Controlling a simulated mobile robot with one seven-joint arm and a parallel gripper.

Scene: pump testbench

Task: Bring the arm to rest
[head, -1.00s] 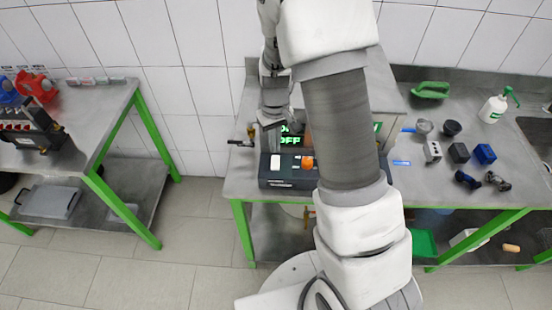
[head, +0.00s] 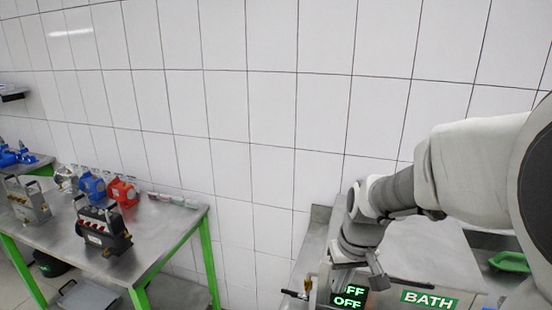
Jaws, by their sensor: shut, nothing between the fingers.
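My arm comes in from the right edge and reaches over the bench with the pump testbench. My gripper (head: 377,282) points down beside the dark display (head: 349,298) with green "FF" and "OFF" text, at the bottom of the view. The gripper is shut and holds nothing. Its fingertips are small here, and I cannot tell whether they touch anything. A green "BATH" label (head: 429,299) is to the right of the gripper. The lower part of the testbench is cut off by the bottom edge.
A left table (head: 150,252) with green legs carries a black case (head: 103,228), a grey case (head: 27,200), a blue pump (head: 92,187) and a red pump (head: 122,191). A green object (head: 509,262) lies at right. A gap separates table and bench. White tiled wall stands behind.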

